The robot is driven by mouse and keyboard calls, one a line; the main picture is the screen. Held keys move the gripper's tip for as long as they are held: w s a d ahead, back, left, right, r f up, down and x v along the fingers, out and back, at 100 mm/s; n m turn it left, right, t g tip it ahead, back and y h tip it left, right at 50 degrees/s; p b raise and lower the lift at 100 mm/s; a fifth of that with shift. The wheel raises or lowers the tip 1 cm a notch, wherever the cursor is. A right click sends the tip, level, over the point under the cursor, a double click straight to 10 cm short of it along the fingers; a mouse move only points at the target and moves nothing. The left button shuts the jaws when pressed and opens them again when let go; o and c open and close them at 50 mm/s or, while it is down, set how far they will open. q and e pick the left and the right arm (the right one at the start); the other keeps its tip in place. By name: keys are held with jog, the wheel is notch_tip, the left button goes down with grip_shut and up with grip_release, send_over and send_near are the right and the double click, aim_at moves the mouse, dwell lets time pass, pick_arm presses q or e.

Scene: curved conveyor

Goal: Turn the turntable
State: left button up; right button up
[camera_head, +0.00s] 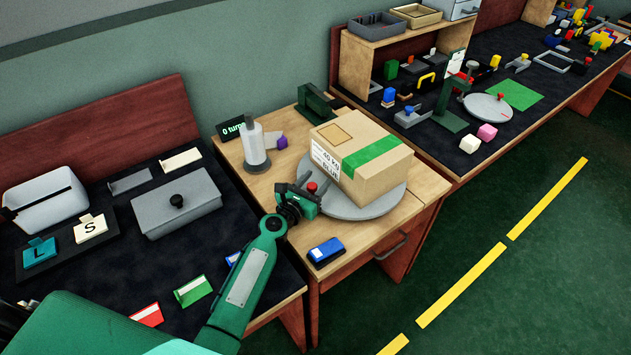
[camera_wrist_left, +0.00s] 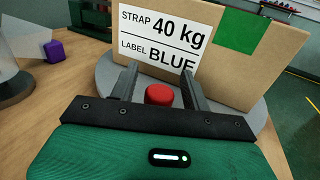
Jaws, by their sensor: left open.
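The grey round turntable (camera_head: 384,207) sits on the wooden table, and its rim also shows in the left wrist view (camera_wrist_left: 108,72). A cardboard box (camera_head: 385,184) with a green strap and a white label reading "STRAP 40 kg, LABEL BLUE" stands on it. A red knob (camera_head: 311,187) stands at the turntable's near left edge. My left gripper (camera_head: 308,192) is open at the knob. In the left wrist view the red knob (camera_wrist_left: 159,94) lies between the two fingers, with gaps beside it. My right gripper is not in view.
A sign (camera_head: 231,128) reads "0 turns". A grey-white dispenser (camera_head: 255,148) and a purple block (camera_head: 279,141) stand left of the turntable. A blue object (camera_head: 326,252) lies at the table's front. A dark green device (camera_head: 314,100) stands behind the box.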

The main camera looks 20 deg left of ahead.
pick_arm(q)
jog(key=shift+w, duration=0.2)
grip_shut()
jog(key=shift+s+d+r+n+y+p, duration=0.1)
jog(key=shift+s+d+n+y+p, duration=0.25)
jog(key=shift+y, duration=0.25)
jog(key=shift+s+d+n+y, duration=0.1)
jog(key=shift+d+n+y, duration=0.15)
jog(key=shift+y, duration=0.05)
jog(key=shift+s+d+y, duration=0.1)
jog(key=shift+d+y, duration=0.05)
jog(key=shift+y, duration=0.15)
grip_release()
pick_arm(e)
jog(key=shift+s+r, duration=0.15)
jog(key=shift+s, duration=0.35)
